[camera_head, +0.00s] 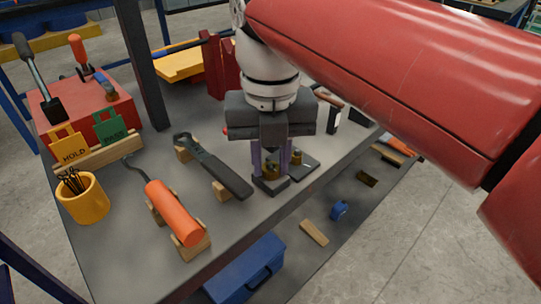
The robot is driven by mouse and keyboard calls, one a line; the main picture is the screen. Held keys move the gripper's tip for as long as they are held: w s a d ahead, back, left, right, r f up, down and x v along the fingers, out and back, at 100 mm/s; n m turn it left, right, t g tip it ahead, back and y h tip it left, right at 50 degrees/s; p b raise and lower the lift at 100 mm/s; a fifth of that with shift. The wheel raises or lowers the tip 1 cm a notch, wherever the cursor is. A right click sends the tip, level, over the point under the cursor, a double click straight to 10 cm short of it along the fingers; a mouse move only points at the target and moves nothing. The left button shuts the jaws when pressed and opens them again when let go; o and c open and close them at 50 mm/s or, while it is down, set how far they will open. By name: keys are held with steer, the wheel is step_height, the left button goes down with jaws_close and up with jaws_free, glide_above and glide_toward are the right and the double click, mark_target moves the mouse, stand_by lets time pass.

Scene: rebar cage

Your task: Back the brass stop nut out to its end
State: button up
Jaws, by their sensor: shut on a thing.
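My gripper (271,180) points down over the right part of the grey bench, with its dark body and two fingers showing. Its fingers are shut on a brass piece (271,170), which looks like the brass stop nut and is partly hidden between them. A second small brass part (297,156) shows just right of the fingers, above a dark flat base plate (300,166). The thread and the nut's exact position on it are too small and covered to make out.
Left of my gripper, a dark wrench (215,168) and an orange-handled hook tool (172,212) rest on wooden blocks. A yellow cup (82,200) and HOLD and PASS tags (69,148) stand further left. My red arm covers the upper right. The bench's front edge is close.

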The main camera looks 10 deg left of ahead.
mark_target(271, 167)
stand_by(0.3)
steer(key=o, duration=1)
step_height(271, 167, up, 8)
steer(key=shift+f, duration=0.1)
